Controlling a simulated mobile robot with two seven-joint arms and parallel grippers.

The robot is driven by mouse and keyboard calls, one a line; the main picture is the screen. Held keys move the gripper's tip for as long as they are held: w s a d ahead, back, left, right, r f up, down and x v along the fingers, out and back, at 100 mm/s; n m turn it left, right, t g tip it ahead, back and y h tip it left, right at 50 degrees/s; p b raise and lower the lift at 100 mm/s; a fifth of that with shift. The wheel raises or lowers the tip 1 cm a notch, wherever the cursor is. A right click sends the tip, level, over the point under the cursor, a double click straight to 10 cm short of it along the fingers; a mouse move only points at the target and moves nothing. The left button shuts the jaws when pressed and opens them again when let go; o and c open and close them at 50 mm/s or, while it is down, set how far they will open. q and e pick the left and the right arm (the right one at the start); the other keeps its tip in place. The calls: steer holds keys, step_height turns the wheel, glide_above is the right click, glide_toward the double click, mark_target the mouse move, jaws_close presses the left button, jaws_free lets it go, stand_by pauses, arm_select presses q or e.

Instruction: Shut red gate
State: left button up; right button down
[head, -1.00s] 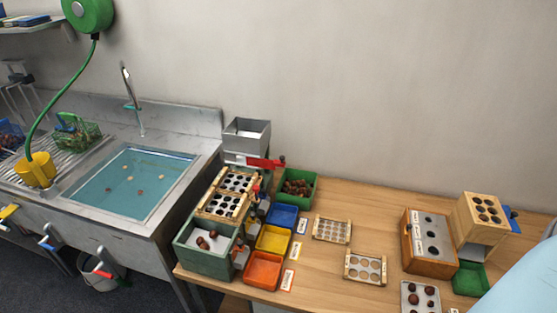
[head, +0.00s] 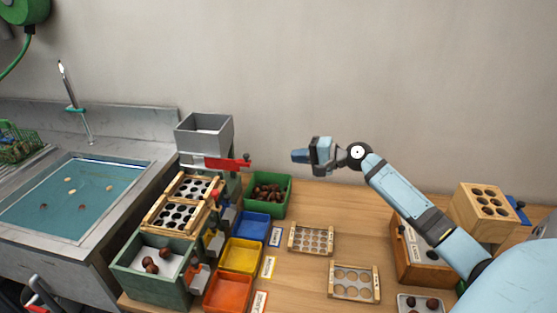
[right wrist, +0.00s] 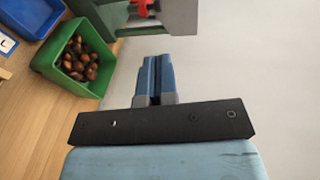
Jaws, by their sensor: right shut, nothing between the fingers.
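A bit of the red gate also shows at the top of the right wrist view (right wrist: 142,6). My right gripper (head: 300,156) points left toward the gate's knob, with a clear gap between them. Its blue fingers (right wrist: 153,76) are shut together with nothing between them. My left gripper is not in view.
A green bin (head: 268,194) of chestnuts stands below the gap between gripper and gate. Blue (head: 252,226), yellow (head: 241,257) and orange (head: 228,291) trays line the machine's right side. Wooden sizing frames (head: 312,239) lie on the table. The air before the wall is clear.

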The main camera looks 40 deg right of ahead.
glide_toward(240, 162)
steer(key=w+a, duration=0.1)
steer(key=w, duration=0.3)
steer(key=shift+w+a+r+p, duration=0.15)
steer(key=shift+a+r+p, duration=0.2)
steer(key=shift+p, duration=0.15)
steer(key=w+a, duration=0.3)
steer(key=w, duration=0.1)
steer(key=shift+a, duration=0.25)
steer(key=shift+w+r, duration=0.1)
steer(key=shift+r, duration=0.15)
